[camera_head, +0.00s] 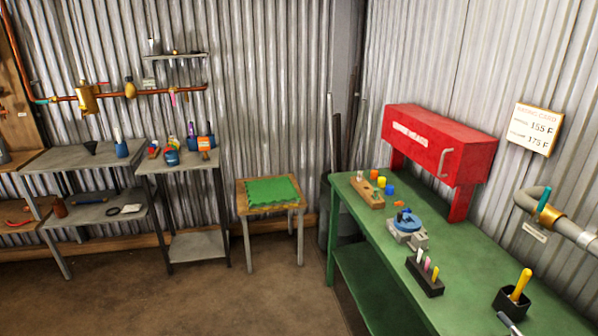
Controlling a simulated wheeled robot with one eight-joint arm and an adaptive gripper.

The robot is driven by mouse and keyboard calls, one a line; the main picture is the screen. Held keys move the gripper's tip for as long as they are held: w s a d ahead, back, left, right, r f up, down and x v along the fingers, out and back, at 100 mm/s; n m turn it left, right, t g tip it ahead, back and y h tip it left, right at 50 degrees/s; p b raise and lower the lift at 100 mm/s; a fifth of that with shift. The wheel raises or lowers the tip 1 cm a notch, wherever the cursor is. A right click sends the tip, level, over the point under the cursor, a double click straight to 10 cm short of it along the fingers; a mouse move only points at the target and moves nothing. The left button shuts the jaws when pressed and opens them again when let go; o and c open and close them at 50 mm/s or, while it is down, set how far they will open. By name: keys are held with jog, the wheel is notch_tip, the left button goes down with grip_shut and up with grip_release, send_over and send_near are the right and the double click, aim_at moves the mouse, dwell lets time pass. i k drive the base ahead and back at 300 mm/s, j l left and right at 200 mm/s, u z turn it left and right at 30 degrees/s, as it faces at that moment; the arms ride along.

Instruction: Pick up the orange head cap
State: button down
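A small orange cap (374,174) is on the green workbench (460,232) at the right, at the far end of a row of coloured caps. A yellow cap (381,181) and a blue cap (389,188) are beside it, along a wooden block (366,192). Another small orange piece (398,203) lies nearer, just behind a blue round fixture (406,222). From this distance I cannot tell for certain which orange piece is the head cap. My gripper is not in view.
A red cabinet (438,143) stands over the bench's back edge. A dark rack of pens (425,277) and a black cup (511,302) are nearer. A small table with a green mat (272,190) and grey shelves (84,158) stand left. The brown floor between is clear.

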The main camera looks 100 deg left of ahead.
aim_at(374, 174)
jog(key=u, duration=2.95)
